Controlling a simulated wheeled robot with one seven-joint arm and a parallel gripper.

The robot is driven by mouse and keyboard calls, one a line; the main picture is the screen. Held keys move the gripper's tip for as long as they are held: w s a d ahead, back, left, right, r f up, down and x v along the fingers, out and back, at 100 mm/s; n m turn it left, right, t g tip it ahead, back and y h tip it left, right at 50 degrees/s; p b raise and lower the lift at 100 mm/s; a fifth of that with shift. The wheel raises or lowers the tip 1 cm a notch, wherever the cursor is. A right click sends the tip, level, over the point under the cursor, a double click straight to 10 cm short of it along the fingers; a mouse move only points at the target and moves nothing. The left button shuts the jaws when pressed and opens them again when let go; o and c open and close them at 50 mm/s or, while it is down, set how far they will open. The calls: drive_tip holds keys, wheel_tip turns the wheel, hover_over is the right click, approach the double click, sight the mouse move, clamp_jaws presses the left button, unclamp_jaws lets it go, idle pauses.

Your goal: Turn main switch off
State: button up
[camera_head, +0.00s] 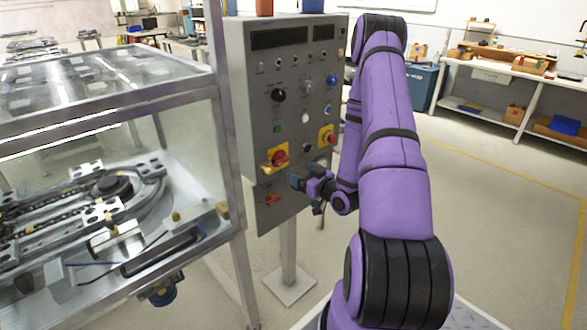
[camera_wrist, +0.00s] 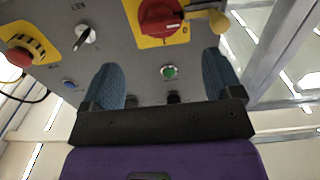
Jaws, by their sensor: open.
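The main switch (camera_head: 279,157) is a red rotary knob on a yellow plate, low on the front of the grey control box. In the wrist view the red knob (camera_wrist: 160,17) is at the top edge, partly cut off. A yellow piece (camera_wrist: 207,20) sticks out beside it. My gripper (camera_head: 297,180) is in front of the panel, just below and right of the switch. In the wrist view my gripper (camera_wrist: 160,72) has its two blue fingers apart, with nothing held between them. The knob lies beyond the fingertips, apart from them.
A red emergency stop (camera_head: 328,138) on yellow sits right of the switch. A metal-framed glass enclosure (camera_head: 228,150) stands close on the left. A workbench (camera_head: 490,70) is far right, with open floor before it.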

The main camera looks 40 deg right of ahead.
drive_tip(key=shift+s, duration=1.15)
drive_tip(key=w+a+r+n+g, duration=0.35)
drive_tip(key=w+r+g, duration=0.2)
drive_tip(key=r, duration=0.65)
drive_tip(key=s+a+r+m+g+h, duration=0.25)
drive_tip(key=a+r, duration=0.45)
drive_tip(key=r, duration=0.4)
drive_tip(key=s+a+r+g, duration=0.1)
drive_tip(key=s+a+r, duration=0.2)
drive_tip(key=s+a, duration=0.2)
drive_tip(key=s+a+r+g+y, duration=0.1)
drive_tip(key=s+a+r, duration=0.3)
drive_tip(key=s, duration=0.7)
drive_tip(key=s+a+r+m+g+y, duration=0.1)
drive_tip(key=s+a+r+g, duration=0.1)
drive_tip(key=s+a+r, duration=0.2)
drive_tip(key=s+a, duration=0.2)
drive_tip(key=s, duration=0.2)
drive_tip(key=shift+s+a+g, duration=0.35)
drive_tip(key=shift+g, duration=0.05)
